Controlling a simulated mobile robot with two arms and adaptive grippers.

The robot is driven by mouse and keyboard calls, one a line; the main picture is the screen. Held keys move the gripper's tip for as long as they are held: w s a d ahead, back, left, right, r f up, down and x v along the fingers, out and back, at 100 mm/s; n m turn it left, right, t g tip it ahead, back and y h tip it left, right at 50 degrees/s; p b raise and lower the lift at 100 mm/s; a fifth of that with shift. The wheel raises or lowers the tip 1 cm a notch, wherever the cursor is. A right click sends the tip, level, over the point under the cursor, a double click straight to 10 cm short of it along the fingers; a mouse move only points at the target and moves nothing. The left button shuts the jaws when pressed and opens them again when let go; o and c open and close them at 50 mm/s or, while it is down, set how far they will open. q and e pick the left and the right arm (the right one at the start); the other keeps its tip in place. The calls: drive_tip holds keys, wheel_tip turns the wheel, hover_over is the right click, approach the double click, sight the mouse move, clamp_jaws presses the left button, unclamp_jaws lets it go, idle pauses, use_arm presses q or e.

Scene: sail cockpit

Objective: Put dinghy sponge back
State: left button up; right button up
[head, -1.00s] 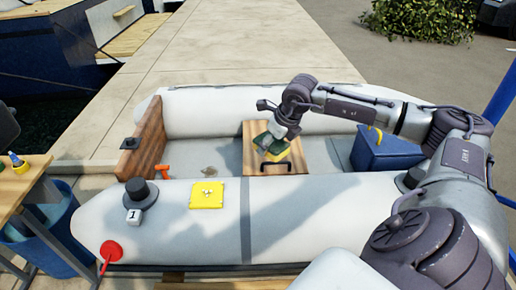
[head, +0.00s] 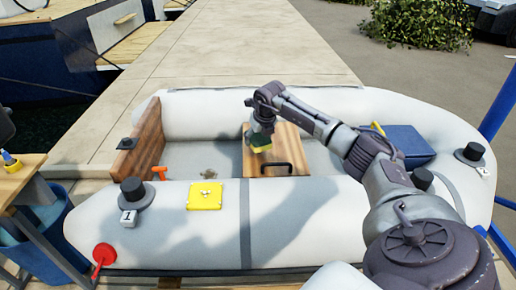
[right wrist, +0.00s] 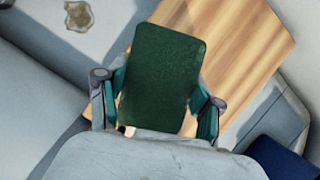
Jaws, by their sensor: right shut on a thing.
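The dinghy sponge, green on one side and yellow on the other, is held in my right gripper (head: 261,138). In the head view the sponge (head: 262,148) shows below the gripper, in front of the wooden seat board (head: 291,160). In the right wrist view the sponge's green face (right wrist: 163,80) fills the space between the two fingers of my right gripper (right wrist: 158,100), which are shut on its sides. Part of the wooden board (right wrist: 245,50) is hidden behind it. My left gripper is not in view.
A wet patch (head: 208,174) lies on the dinghy floor, left of the board. A yellow square plate (head: 205,196) sits on the near tube (head: 300,225). An orange item (head: 160,172) is near the wooden transom (head: 140,140). A blue box (head: 405,142) stands at the right.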

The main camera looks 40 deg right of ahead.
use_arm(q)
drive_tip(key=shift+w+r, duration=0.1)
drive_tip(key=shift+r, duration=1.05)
use_arm(e)
drive_tip(key=shift+f, duration=1.95)
use_arm(q)
drive_tip(key=shift+b, duration=0.3)
use_arm(e)
drive_tip(key=shift+f, duration=0.1)
drive_tip(key=o, duration=1.1)
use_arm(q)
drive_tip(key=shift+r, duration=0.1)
use_arm(e)
drive_tip(key=shift+r, duration=0.25)
use_arm(q)
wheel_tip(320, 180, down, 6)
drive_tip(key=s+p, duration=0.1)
drive_tip(key=p, duration=0.1)
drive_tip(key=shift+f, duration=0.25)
use_arm(e)
drive_tip(key=v, duration=1.1)
drive_tip(key=shift+s+r, duration=0.2)
drive_tip(key=shift+r, duration=0.15)
drive_tip(key=shift+a, duration=0.1)
